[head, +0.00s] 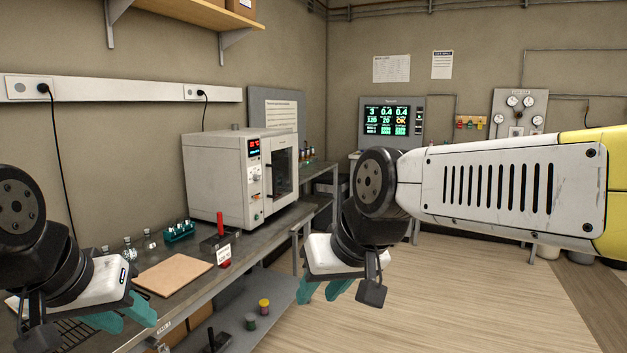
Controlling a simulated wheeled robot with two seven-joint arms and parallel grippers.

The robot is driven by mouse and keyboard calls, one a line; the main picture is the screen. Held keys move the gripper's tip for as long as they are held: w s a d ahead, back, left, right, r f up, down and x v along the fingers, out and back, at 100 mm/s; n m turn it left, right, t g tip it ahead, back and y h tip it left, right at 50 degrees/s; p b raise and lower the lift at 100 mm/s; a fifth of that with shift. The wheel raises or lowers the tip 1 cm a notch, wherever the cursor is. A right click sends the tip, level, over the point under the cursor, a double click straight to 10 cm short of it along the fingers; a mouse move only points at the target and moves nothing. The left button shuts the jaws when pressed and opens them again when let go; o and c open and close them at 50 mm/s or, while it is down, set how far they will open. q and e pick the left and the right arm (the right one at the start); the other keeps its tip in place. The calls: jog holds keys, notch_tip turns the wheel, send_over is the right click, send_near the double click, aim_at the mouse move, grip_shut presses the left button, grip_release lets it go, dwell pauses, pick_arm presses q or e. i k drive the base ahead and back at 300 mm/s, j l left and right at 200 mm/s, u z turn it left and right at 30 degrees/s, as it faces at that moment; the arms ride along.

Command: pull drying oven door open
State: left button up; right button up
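The drying oven (215,175) is a pale grey box on the bench against the left wall. Its door (281,173) has a dark window and looks shut; a dark upright bar shows beside the window.
On the bench (185,282) are a tan board (173,275), a red-handled item (220,226) with a white card, a green rack (179,231) and small glass bottles. A lower shelf (275,303) holds small jars. Open floor (440,300) lies to the right.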

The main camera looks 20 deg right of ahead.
aim_at(268, 144)
jog(key=z, duration=0.35)
jog(key=i, duration=0.7)
jog(key=i+l+u, duration=0.1)
jog(key=i, duration=0.6)
jog(key=i+l, duration=0.1)
jog(key=i, duration=0.6)
jog(key=i+l+u, duration=0.1)
jog(key=i, duration=0.6)
